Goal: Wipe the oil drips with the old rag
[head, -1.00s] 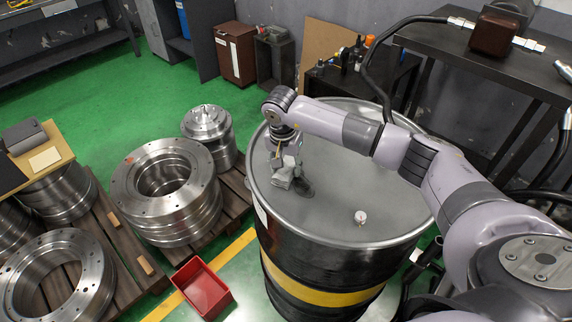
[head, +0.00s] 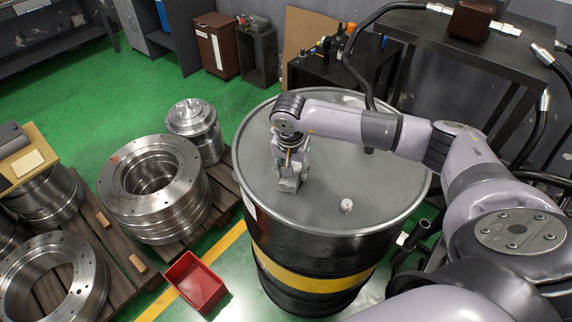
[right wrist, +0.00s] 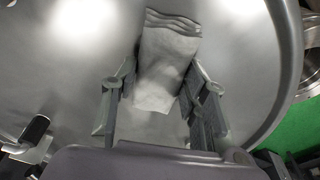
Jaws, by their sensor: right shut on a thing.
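My right gripper (head: 289,178) points down at the drum's lid, left of its middle. It is shut on the old rag (right wrist: 165,65), a pale grey folded cloth that shows between the fingers (right wrist: 160,105) in the right wrist view. In the head view, the rag (head: 288,186) is a small grey patch under the fingers, at or just above the lid; I cannot tell whether it touches. No oil drips can be made out on the lid; any under the rag or arm are hidden. My left gripper is not in view.
The black drum (head: 300,255) has a yellow band and a raised rim. Machined rings (head: 155,190) stand at left, with a red bin (head: 194,283) on the floor. A dark table (head: 440,45) stands behind.

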